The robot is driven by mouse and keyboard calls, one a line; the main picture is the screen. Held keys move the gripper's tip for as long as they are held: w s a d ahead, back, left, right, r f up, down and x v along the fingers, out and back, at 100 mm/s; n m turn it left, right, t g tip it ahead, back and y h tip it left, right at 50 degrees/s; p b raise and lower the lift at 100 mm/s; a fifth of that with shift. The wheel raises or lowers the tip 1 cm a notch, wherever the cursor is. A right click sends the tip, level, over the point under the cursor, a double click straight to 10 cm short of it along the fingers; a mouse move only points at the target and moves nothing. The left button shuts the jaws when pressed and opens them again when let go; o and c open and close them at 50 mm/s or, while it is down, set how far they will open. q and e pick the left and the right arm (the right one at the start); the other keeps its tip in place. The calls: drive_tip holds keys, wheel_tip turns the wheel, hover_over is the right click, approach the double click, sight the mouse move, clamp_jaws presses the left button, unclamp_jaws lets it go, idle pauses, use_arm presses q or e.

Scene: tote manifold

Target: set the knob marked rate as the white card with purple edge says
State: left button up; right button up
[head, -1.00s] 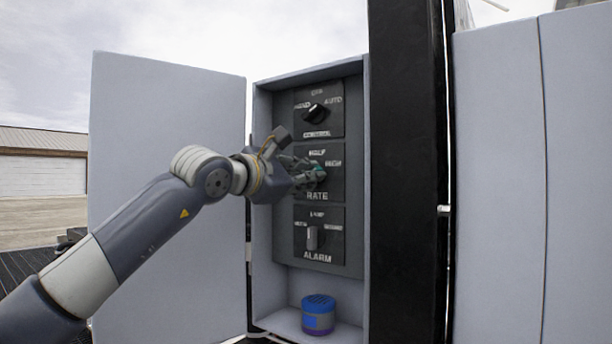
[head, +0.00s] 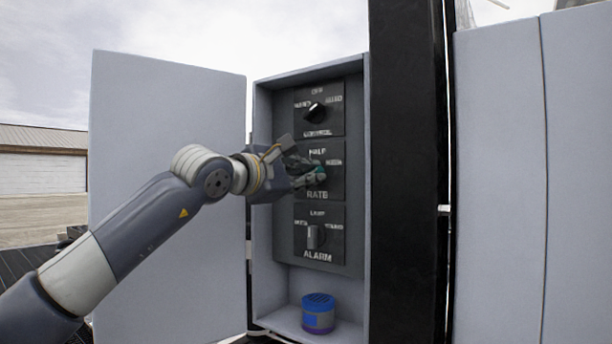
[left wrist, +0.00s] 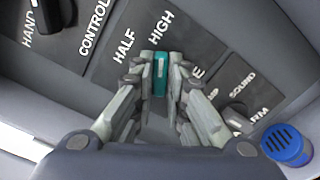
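The knob marked RATE (left wrist: 160,75) is teal and sits on the middle plate (head: 334,190) of the open cabinet. In the left wrist view its pale mark points between the HALF and HIGH labels. My left gripper (head: 314,174) is at this knob, with its fingers on both sides; it also shows in the left wrist view (left wrist: 160,82), where the fingertips appear closed on the knob. In the head view the fingers cover much of it. A white card with purple edge does not show in these views. My right gripper is out of view.
Above is the CONTROL knob (head: 315,112), below the ALARM knob (head: 313,237). A blue round container (head: 318,314) stands on the cabinet floor. The cabinet door (head: 170,100) is open at left. A black post (head: 408,170) stands close on the right.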

use_arm(q)
drive_tip(key=o, duration=0.3)
drive_tip(key=shift+o, duration=0.2)
drive_tip(key=v, duration=1.2)
